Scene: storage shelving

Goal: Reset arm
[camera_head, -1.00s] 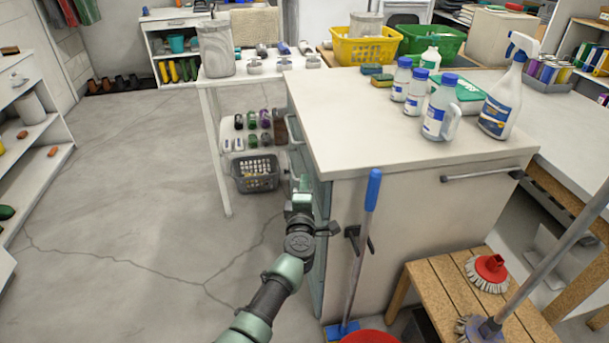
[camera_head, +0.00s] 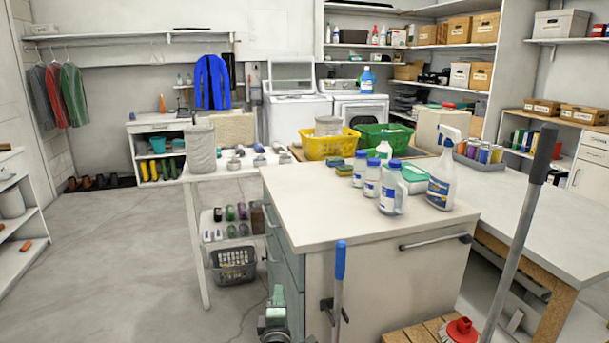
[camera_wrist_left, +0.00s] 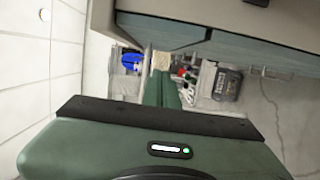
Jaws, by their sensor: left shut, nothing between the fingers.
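My left gripper (camera_head: 273,318) shows at the bottom edge of the head view, in front of the grey-green drawer side of the white-topped cabinet (camera_head: 330,205). It holds nothing. In the left wrist view its green fingers (camera_wrist_left: 162,90) are together and point away from the camera, below the cabinet's drawer fronts (camera_wrist_left: 220,50). Most of my left arm is below the head view. My right arm and gripper are not in view.
Bottles (camera_head: 390,190) and a spray bottle (camera_head: 443,175) stand on the cabinet top. A blue-handled tool (camera_head: 339,280) leans at the cabinet's front, near my gripper. A wooden stool (camera_head: 420,332) is at the lower right. The floor (camera_head: 120,265) on the left is clear.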

